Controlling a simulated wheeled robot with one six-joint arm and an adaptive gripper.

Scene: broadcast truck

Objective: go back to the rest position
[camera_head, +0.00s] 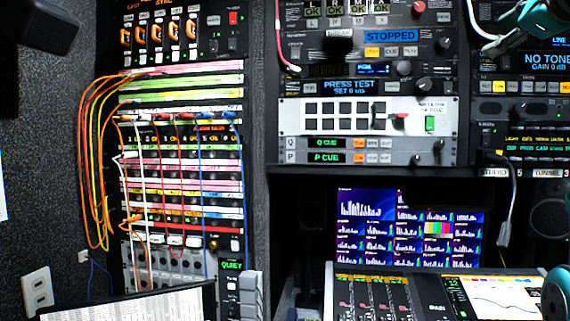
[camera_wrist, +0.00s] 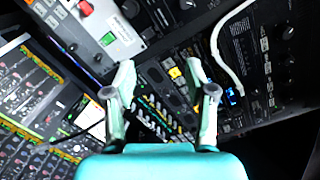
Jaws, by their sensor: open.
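My gripper (camera_wrist: 160,75) is open and empty in the wrist view, its two pale green fingers apart on either side of a teal body. Behind the fingers is a rack panel (camera_wrist: 160,105) with yellow and grey buttons and green text. I cannot tell the distance to the panel, and no contact shows. In the head view, teal parts of my arm show at the upper right and lower right edges; the fingertips cannot be made out clearly there.
A patch bay (camera_head: 181,160) with coloured cables stands left. A mixing console (camera_head: 436,296) lies low at right. A white cable (camera_wrist: 217,43) hangs close to the right finger in the wrist view.

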